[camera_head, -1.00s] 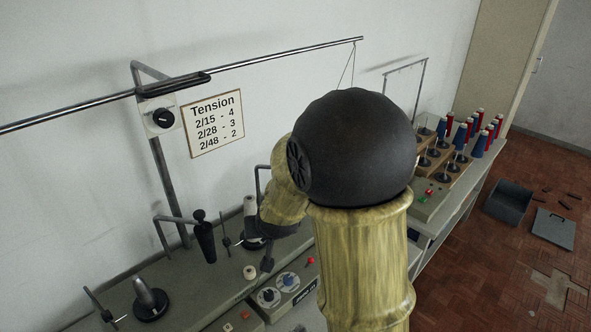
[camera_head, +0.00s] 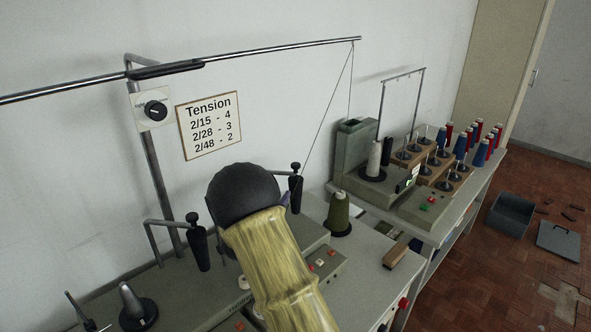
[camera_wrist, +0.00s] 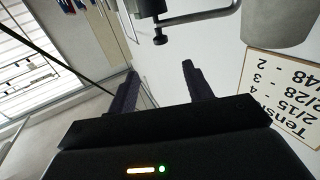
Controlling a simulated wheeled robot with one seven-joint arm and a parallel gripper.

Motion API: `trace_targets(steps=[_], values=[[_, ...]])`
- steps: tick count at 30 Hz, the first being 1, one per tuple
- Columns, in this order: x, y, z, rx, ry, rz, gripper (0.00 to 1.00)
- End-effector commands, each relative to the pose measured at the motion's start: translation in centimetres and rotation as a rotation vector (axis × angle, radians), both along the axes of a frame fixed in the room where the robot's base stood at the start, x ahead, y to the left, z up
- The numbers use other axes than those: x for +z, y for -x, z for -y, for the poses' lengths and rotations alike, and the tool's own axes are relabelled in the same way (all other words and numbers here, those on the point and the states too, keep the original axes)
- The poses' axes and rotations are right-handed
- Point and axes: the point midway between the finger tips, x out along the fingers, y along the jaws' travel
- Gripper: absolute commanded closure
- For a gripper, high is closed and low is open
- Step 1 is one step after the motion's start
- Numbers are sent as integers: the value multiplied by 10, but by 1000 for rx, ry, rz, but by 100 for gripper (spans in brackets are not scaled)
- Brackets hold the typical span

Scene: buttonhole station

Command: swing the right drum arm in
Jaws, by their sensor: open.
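The right drum arm, a black upright grip with a round knob (camera_head: 296,190), stands just right of my black elbow in the camera_head view; its lower part and bracket are partly hidden. The similar left drum arm (camera_head: 198,247) hangs from a bent grey rod. In the camera_wrist view my gripper (camera_wrist: 160,84) is open, with nothing between its two dark fingers. A metal bracket with a black screw knob (camera_wrist: 159,36) is beyond the fingertips, apart from them as far as I can tell. My fingers are hidden by my arm in the camera_head view.
A tension sign (camera_head: 209,125) hangs on the wall, and also shows in the camera_wrist view (camera_wrist: 283,98). A green thread cone (camera_head: 340,215) and a wooden brush-like block (camera_head: 404,251) are right of my arm. A thin thread runs down from the overhead rod (camera_head: 280,53).

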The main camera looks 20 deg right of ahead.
Motion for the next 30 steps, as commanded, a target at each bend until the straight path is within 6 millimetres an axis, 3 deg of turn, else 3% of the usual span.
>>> trace_targets(steps=[10,30], values=[[1,-15,16,-3,-1,-2,49],[1,-97,91,-1,-1,-1,49]])
